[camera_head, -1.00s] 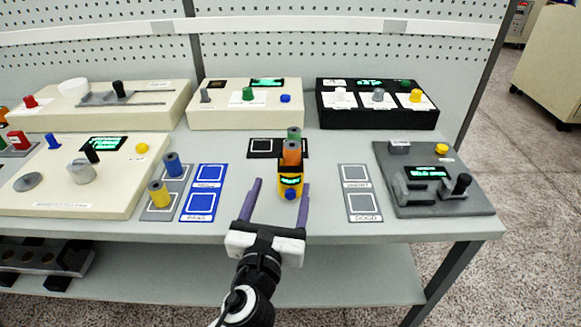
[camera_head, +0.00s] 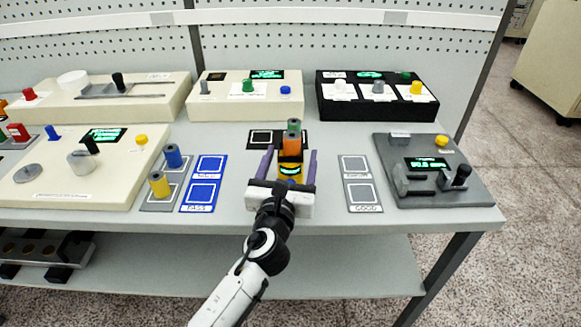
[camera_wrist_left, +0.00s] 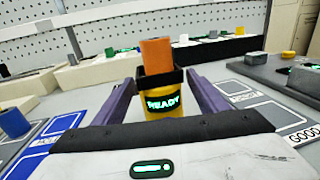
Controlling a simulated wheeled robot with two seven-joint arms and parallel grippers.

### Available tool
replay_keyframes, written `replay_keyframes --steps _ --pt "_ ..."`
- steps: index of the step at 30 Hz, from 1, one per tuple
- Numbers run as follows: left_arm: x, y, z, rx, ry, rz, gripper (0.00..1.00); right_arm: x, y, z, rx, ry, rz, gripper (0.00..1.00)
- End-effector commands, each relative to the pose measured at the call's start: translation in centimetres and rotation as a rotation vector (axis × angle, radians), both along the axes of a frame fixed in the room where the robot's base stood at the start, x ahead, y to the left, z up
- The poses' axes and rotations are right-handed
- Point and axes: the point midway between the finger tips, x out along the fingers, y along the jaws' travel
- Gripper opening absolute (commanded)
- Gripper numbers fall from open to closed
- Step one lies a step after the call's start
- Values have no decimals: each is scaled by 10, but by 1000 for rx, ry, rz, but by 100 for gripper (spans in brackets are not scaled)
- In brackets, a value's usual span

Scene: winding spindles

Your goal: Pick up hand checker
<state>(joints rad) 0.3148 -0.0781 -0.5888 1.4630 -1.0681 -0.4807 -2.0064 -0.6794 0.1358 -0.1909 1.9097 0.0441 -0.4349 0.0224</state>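The hand checker (camera_head: 290,169) is a small yellow device with a black top and a green lit screen. It stands on the grey table, and an orange spindle (camera_head: 292,145) sits in its top. In the left wrist view the checker (camera_wrist_left: 161,104) shows "READY". My left gripper (camera_head: 290,163) is open, with its purple fingers on either side of the checker. In the left wrist view the fingers appear apart from its sides. My right gripper is not in view.
Blue pads (camera_head: 204,193) lie to the left, grey pads (camera_head: 363,192) to the right. A dark grey tester (camera_head: 430,198) stands at the right edge. Consoles line the back.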

Motion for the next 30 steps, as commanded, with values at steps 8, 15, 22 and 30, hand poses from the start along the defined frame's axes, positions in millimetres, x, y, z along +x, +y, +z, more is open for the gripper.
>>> replay_keyframes --steps 8,15,22,30 --pt "0 0 0 1 1 0 19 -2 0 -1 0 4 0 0" --pt "0 0 3 0 -3 -1 13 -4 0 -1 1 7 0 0" --pt "0 0 38 0 -7 -2 13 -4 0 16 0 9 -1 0" --pt "0 0 87 0 -6 0 13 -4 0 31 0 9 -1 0"
